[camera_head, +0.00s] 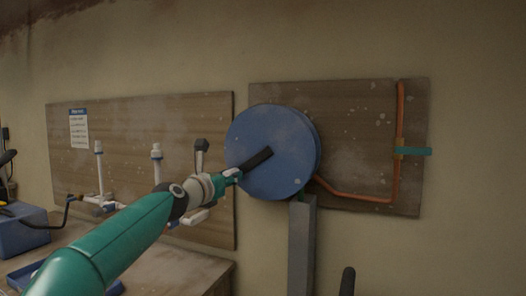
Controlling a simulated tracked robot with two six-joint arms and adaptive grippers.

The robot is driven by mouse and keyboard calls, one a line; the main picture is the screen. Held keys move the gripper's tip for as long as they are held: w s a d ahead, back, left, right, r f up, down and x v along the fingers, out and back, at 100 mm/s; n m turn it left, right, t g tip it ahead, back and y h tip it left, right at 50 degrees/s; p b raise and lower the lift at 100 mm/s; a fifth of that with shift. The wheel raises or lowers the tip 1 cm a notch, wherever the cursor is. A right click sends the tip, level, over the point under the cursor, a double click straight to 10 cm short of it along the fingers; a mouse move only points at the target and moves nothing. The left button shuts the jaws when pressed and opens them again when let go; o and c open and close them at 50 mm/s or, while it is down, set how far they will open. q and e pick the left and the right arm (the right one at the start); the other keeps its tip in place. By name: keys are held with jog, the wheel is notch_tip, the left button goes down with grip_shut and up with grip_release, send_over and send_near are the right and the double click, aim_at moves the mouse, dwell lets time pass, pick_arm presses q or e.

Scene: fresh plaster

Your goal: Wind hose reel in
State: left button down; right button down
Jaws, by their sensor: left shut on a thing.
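The hose reel is a blue round drum (290,178) at the middle of the head view, on top of a grey post (302,240). A black crank bar (259,158) lies across its front face. My left gripper (235,174) reaches in from the lower left and is shut on the crank at its lower left end, in front of the drum's left part. The exact grip is small and partly hidden by the gripper. No loose hose can be made out. My right gripper is not in view.
Behind the reel, a wooden board (350,105) carries an orange pipe (400,120) with a teal lever (415,152). A left board (190,120) has white pipes and a notice (78,128). A bench (190,265) holds a blue box (20,232). A dark rod (347,282) stands at the bottom.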

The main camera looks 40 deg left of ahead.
pick_arm(q)
jog(key=shift+r, duration=0.1)
jog(key=r+p, duration=0.1)
jog(key=a+r+p, duration=0.1)
jog(key=r+p, duration=0.2)
jog(key=shift+s+a+r, duration=0.2)
jog(key=shift+a+r, duration=0.05)
dwell(0.3)
jog(key=r+p, duration=0.1)
jog(key=p, duration=0.1)
jog(key=r+p, duration=0.3)
jog(key=p, duration=0.1)
jog(key=shift+w+d+r, duration=0.1)
jog(key=shift+d+r, duration=0.3)
jog(key=shift+f, duration=0.1)
